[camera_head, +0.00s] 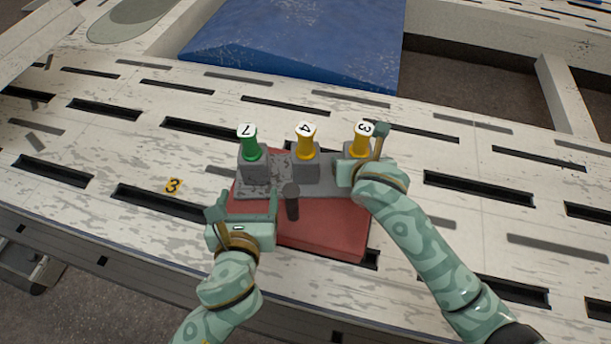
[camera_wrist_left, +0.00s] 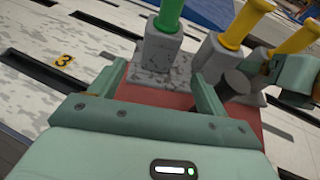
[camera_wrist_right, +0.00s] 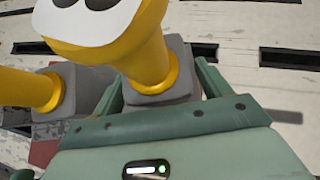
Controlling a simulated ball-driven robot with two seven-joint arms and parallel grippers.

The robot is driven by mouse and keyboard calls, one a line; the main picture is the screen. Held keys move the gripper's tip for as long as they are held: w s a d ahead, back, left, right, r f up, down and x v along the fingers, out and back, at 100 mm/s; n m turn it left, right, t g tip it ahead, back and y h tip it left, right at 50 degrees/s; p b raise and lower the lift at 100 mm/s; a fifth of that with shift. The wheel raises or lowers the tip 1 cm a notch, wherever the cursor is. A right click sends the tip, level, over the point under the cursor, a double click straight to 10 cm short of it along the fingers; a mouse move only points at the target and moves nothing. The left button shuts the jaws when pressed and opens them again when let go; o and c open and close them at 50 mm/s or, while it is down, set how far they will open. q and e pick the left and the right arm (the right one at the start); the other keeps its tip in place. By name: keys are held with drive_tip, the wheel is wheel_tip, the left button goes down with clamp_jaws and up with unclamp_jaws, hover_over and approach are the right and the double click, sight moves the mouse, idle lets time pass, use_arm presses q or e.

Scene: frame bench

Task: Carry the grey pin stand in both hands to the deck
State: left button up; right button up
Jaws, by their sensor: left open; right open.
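The grey pin stand (camera_head: 262,188) sits on a red pad (camera_head: 325,232) on the pale slotted surface. It carries a green pin (camera_head: 249,145) marked 7, a yellow pin (camera_head: 305,142) marked 4 and another yellow pin (camera_head: 360,142) marked 3, all upright. A dark round post (camera_head: 291,203) rises at its near side. My left gripper (camera_head: 245,203) is open at the stand's near left; its fingers point toward the green pin's block (camera_wrist_left: 158,58). My right gripper (camera_head: 362,158) is open at the right end; its fingers flank the right block (camera_wrist_right: 168,88), contact unclear. No label reads as a deck.
A blue slab (camera_head: 310,35) lies behind, past the slotted surface (camera_head: 470,150). A small yellow tag (camera_head: 173,185) marked 3 lies to the left. A dark gap (camera_head: 470,70) is at the back right. The surface left and right of the stand is mostly clear.

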use_arm(q)
drive_tip(key=shift+s, duration=0.15)
use_arm(e)
drive_tip(key=shift+s+r, duration=0.25)
drive_tip(key=shift+s, duration=0.05)
drive_tip(key=v, duration=1.1)
use_arm(q)
drive_tip(key=s+a+p, duration=0.4)
drive_tip(key=shift+s, duration=0.2)
use_arm(e)
wheel_tip(320, 180, up, 7)
drive_tip(key=shift+s+t, duration=0.15)
drive_tip(key=shift+t, duration=0.25)
use_arm(q)
drive_tip(key=shift+r, duration=0.1)
use_arm(e)
drive_tip(key=shift+f, duration=0.15)
